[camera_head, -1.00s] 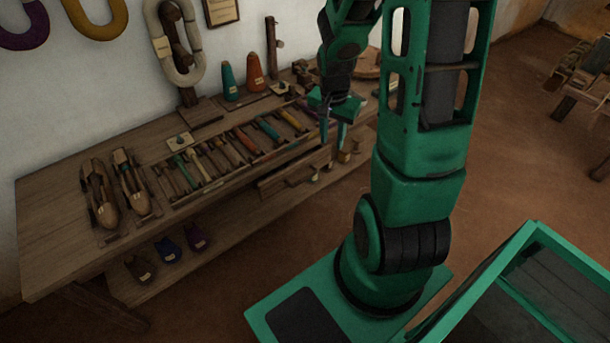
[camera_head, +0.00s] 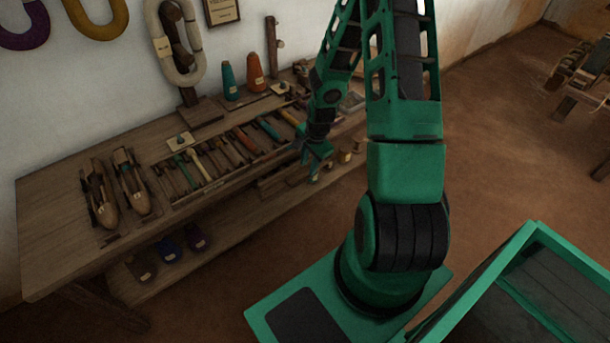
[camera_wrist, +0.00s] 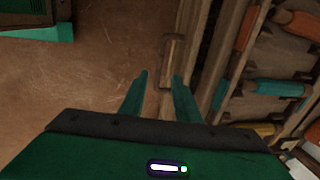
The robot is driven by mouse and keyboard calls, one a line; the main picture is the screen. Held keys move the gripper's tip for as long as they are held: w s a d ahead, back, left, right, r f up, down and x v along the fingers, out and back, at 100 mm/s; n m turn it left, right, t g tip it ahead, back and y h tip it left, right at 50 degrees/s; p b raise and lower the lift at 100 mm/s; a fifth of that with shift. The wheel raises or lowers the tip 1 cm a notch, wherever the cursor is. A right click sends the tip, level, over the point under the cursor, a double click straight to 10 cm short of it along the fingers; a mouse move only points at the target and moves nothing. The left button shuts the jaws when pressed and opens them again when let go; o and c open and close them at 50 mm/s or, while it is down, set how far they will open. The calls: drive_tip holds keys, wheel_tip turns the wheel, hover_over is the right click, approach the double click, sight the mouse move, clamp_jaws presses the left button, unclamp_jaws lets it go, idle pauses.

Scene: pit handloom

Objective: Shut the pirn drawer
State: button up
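The wooden pirn drawer (camera_head: 275,183) is under the front edge of the workbench, partly hidden by my gripper (camera_head: 314,165). In the wrist view its pale wooden handle (camera_wrist: 172,58) runs along the drawer front (camera_wrist: 193,40). My gripper (camera_wrist: 160,76) is open and empty, with its two green fingers apart. The handle lies just beyond the fingertips, nearer the right finger; I cannot tell whether they touch. How far the drawer stands out is hard to tell.
The workbench (camera_head: 60,220) carries a rack of coloured pirns (camera_head: 245,140) just behind the drawer, two shuttles and two cones. A lower shelf (camera_head: 225,240) holds small dark items.

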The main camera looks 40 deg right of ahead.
sight(306, 178)
drive_tip(key=shift+w+f, duration=0.2)
drive_tip(key=shift+f, duration=0.9)
drive_tip(key=shift+w+f, duration=0.2)
drive_tip(key=shift+f, duration=0.9)
drive_tip(key=shift+w+f, duration=0.2)
drive_tip(key=shift+f, duration=0.9)
clamp_jaws()
